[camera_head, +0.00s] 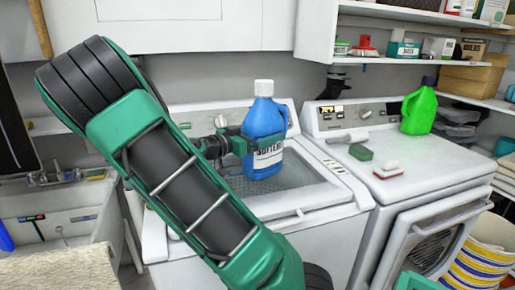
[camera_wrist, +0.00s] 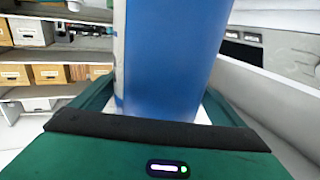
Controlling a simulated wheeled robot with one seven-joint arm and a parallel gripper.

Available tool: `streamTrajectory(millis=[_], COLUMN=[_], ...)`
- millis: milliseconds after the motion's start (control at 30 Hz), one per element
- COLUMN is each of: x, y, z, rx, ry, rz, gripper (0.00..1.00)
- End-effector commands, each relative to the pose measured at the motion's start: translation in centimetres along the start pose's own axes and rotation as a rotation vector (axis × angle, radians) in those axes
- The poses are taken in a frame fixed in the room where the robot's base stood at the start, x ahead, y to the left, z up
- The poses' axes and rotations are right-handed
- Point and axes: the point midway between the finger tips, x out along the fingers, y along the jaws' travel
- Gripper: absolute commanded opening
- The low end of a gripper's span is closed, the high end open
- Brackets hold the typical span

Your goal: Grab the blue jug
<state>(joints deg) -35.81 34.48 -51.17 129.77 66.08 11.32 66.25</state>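The blue jug (camera_head: 264,130) has a white cap and a white label reading "SOFTENE". In the head view it stands upright over the glass lid of the left washing machine (camera_head: 318,187). Whether its base touches the lid is unclear. My green gripper (camera_head: 246,145) is at the jug's left side at mid height. In the wrist view the jug (camera_wrist: 168,60) fills the middle, between the green fingers of my gripper (camera_wrist: 162,95). The fingertips are partly hidden by the jug, so I cannot tell whether they press on it.
A white front-loading machine (camera_head: 430,190) stands to the right. It bears a green jug (camera_head: 419,107), a green block (camera_head: 361,152) and a red-and-white brush (camera_head: 387,170). Shelves with boxes (camera_head: 472,80) are behind at the right. A sink (camera_head: 58,200) is at the left.

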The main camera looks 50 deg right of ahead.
Motion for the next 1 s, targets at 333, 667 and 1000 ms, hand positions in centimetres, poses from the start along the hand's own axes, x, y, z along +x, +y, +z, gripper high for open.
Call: streamTrajectory(millis=[333, 667, 1000], x=[0.0, 0.0, 0.0], y=[0.0, 0.0, 0.0], z=[-0.2, -0.5, -4.0], rx=[0.003, 0.003, 0.007], ry=[0.005, 0.004, 0.003], rz=[0.000, -0.001, 0.000], gripper=[0.14, 0.14, 0.14])
